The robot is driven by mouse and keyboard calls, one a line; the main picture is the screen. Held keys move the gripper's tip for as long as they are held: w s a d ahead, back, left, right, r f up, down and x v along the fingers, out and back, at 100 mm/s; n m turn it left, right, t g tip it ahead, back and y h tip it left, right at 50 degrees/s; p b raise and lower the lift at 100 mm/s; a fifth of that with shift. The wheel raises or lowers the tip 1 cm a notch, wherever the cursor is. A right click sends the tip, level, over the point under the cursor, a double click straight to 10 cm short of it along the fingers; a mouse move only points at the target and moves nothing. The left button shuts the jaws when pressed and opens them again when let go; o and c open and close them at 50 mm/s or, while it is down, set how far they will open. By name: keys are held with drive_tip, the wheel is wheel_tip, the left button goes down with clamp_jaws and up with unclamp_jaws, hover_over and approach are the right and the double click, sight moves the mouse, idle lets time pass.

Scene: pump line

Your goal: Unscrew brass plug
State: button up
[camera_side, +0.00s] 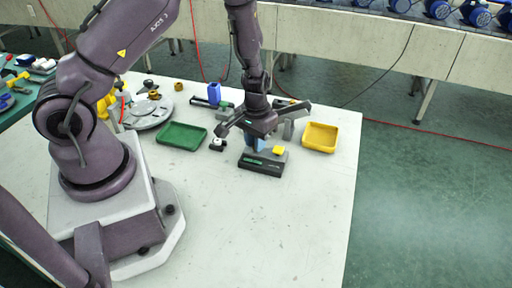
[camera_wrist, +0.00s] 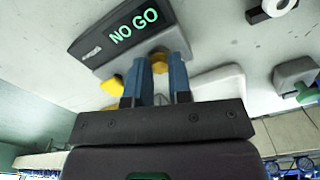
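The brass plug (camera_wrist: 159,62) shows as a small golden-brown head between my fingertips in the wrist view. It sits by a grey block (camera_wrist: 170,42), just behind the dark panel that reads NO GO (camera_wrist: 122,30). In the side view my gripper (camera_side: 256,143) points down at the grey block behind the dark panel (camera_side: 261,166). The plug is hidden there by the fingers and panel.
A yellow piece (camera_side: 279,150) is at the block's right. A green tray (camera_side: 182,136) lies to the left and a yellow tray (camera_side: 320,137) to the right. A small black-and-white part (camera_side: 217,144) is close on the left. The front of the table (camera_side: 260,225) is clear.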

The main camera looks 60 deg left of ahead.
clamp_jaws()
drive_tip(key=n, duration=0.7)
drive_tip(key=o, duration=0.6)
unclamp_jaws()
drive_tip(key=shift+r, duration=2.3)
drive_tip(key=shift+a, duration=0.1)
